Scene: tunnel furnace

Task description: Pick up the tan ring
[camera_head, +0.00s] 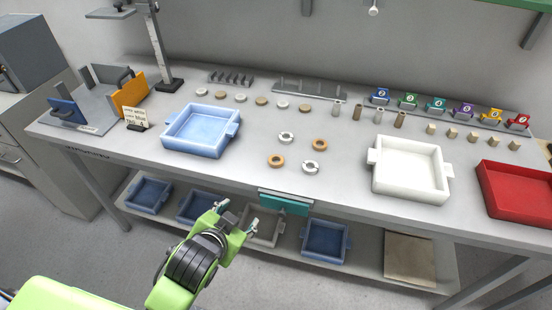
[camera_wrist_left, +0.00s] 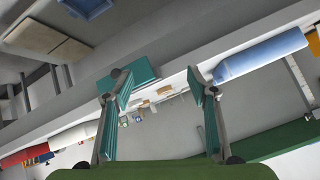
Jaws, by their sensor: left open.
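Two tan rings lie flat on the grey bench top in the head view, one (camera_head: 319,144) farther back and one (camera_head: 276,160) nearer the front edge. Two silver-white rings lie close to them, one at the back (camera_head: 286,138) and one at the front right (camera_head: 310,167). My left gripper (camera_head: 238,216) is open and empty, in front of the bench edge and apart from the rings. Its spread fingers also show in the left wrist view (camera_wrist_left: 157,88). The rings are too small there to tell apart. My right gripper is out of view.
A blue tray (camera_head: 233,130) stands left of the rings and a white tray (camera_head: 449,175) right of them, with a red tray (camera_head: 515,195) beyond. Small discs, metal parts and blocks stand behind. A teal plate (camera_head: 284,203) hangs at the bench's front edge.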

